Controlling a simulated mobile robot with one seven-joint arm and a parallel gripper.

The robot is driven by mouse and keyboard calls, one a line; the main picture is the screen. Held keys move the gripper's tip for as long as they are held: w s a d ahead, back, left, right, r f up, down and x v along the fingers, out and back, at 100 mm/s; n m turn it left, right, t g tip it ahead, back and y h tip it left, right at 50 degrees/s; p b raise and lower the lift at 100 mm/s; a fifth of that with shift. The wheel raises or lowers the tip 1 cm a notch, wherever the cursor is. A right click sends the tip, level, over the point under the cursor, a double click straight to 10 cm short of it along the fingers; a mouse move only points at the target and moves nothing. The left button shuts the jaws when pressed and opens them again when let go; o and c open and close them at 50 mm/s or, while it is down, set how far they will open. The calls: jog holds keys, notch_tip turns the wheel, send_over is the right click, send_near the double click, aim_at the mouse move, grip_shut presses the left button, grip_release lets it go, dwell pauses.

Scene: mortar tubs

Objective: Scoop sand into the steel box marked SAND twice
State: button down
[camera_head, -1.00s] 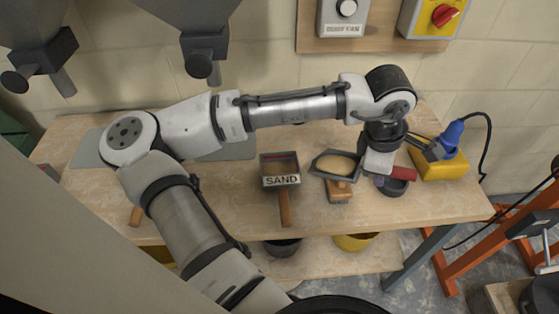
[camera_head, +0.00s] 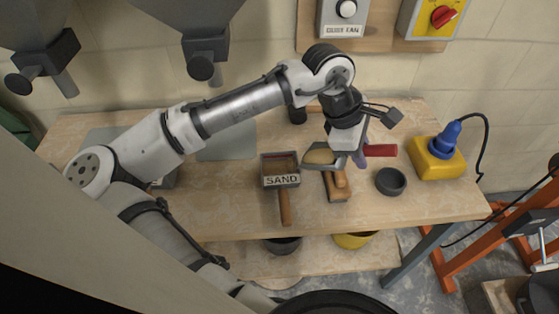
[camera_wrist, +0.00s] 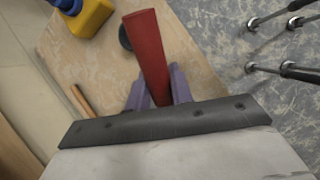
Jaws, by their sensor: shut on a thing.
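The steel box marked SAND (camera_head: 281,181) sits on the workbench, left of my gripper. Its inside looks brownish, and I cannot tell how much sand it holds. My gripper (camera_head: 360,157) is shut on the scoop's red handle (camera_head: 381,151), with the scoop pan (camera_head: 337,163) pointing left. In the wrist view, the red handle (camera_wrist: 150,55) stands between the purple fingers of my gripper (camera_wrist: 159,88); the pan is hidden there.
A wooden-handled tool (camera_head: 338,190) lies on the bench below the scoop. A dark round bowl (camera_head: 391,182) and a yellow block with a blue plug (camera_head: 437,160) stand to the right. A wooden handle (camera_head: 285,208) shows in front of the box. Hoppers (camera_head: 204,55) hang above.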

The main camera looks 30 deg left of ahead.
jog(key=shift+a+r+h+p, duration=0.3)
jog(key=shift+a+r+p, duration=0.2)
jog(key=shift+a+r, duration=0.15)
jog(key=shift+s+a+r+h+p, duration=0.1)
jog(key=shift+a+r+h+p, duration=0.25)
jog(key=shift+a+p, duration=0.3)
jog(key=shift+a+r+h+p, duration=0.25)
jog(key=shift+a+h+p, duration=0.15)
jog(key=shift+a, duration=0.3)
jog(key=a+p, duration=0.1)
jog(key=a+r+h+p, duration=0.1)
jog(key=a+h+p, duration=0.1)
jog(key=shift+s+r, duration=0.15)
jog(key=shift+r, duration=0.1)
